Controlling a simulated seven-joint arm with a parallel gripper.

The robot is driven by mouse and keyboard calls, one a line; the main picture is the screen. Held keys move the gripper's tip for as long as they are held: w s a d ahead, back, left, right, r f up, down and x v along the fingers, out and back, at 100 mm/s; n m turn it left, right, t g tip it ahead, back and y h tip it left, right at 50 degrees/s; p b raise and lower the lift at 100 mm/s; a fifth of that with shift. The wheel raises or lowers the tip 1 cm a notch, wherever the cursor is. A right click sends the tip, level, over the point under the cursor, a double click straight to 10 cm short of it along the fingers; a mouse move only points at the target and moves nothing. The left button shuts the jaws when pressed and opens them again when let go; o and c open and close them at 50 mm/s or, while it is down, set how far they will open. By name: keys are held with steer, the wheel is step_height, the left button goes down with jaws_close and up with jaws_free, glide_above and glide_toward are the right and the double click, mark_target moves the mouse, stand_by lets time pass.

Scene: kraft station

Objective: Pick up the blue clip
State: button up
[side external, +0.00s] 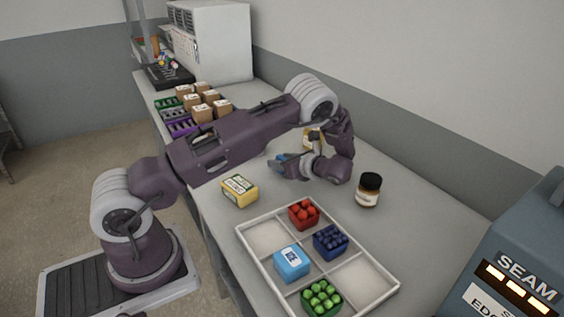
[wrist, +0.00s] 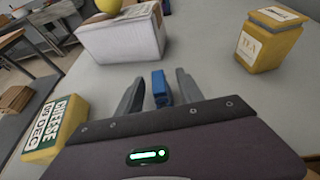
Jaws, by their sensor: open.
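The blue clip (wrist: 161,90) lies on the grey table between the two fingers of my gripper (wrist: 158,92) in the wrist view. The fingers are open, one on each side of it, with a gap visible on both sides. Whether the clip touches a finger low down is hard to tell. In the side view my gripper (side external: 284,168) is low over the table, and a small bit of the clip's blue (side external: 280,157) shows at the fingertips; the arm's wrist hides part of this area.
A pale box (wrist: 122,36) with a yellow object on top stands beyond the clip. A yellow tea tin (wrist: 268,42) is at right, a cheese pack (wrist: 52,128) at left. In the side view, a dark-lidded jar (side external: 368,190) and a divided tray (side external: 268,276) stand nearby.

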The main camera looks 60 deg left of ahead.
jaws_close()
steer(key=shift+r, duration=0.1)
